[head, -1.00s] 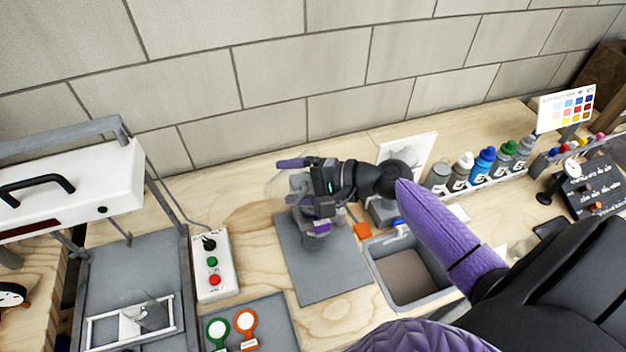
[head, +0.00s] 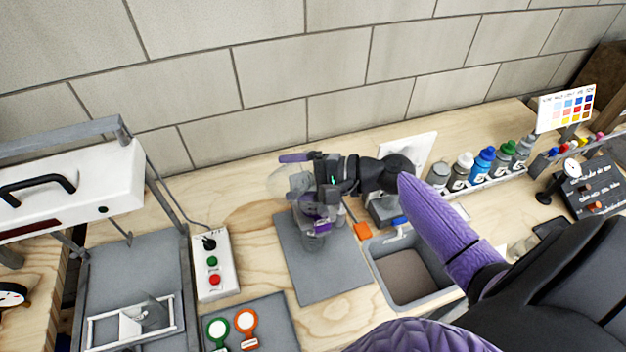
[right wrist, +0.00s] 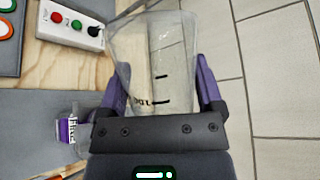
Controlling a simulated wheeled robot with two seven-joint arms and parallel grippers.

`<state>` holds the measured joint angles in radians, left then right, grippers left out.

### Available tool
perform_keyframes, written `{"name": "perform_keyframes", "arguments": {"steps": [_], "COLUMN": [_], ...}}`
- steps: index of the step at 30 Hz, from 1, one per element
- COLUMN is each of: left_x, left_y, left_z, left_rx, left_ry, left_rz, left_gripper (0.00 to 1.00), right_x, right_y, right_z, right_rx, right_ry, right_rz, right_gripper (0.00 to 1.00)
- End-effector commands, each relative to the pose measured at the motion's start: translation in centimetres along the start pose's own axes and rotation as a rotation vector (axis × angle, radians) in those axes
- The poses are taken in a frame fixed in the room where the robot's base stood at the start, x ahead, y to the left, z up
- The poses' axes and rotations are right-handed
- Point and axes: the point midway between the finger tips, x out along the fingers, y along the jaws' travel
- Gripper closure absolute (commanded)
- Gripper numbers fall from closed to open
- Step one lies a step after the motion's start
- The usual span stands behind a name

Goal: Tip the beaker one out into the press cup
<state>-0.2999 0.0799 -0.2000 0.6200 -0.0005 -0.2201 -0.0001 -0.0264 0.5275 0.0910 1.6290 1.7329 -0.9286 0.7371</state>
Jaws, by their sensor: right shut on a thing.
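My right gripper (head: 312,182) is shut on a clear beaker (head: 284,182), above the grey mat. The right wrist view shows the beaker (right wrist: 155,60) between the purple fingers (right wrist: 168,85), with black marks on its wall. It looks tilted, with its mouth away from the palm. I cannot tell whether anything is in it. A small clear vessel with a purple and white label (head: 318,232) stands on the mat below the gripper, likely the press cup. It also shows at the left of the right wrist view (right wrist: 68,133). The gripper partly hides it. My left gripper is not in view.
A grey mat (head: 335,275) lies under the gripper. A grey bin (head: 375,265) is to its right and a switch box (head: 213,270) to its left. Several paint bottles (head: 484,163) stand at the back right. A heat press (head: 75,190) is at the left.

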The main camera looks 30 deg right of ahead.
Motion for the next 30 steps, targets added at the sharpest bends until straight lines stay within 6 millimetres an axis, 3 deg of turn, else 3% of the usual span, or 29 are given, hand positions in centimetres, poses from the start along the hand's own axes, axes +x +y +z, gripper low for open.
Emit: {"name": "perform_keyframes", "arguments": {"steps": [30], "left_x": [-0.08], "left_y": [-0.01], "left_z": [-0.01], "left_rx": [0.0], "left_ry": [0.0], "left_rz": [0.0], "left_gripper": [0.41], "right_x": [-0.35], "right_y": [-0.74], "right_z": [-0.33], "right_rx": [0.103], "right_ry": [-0.04], "right_rz": [-0.019], "right_gripper": [0.88]}}
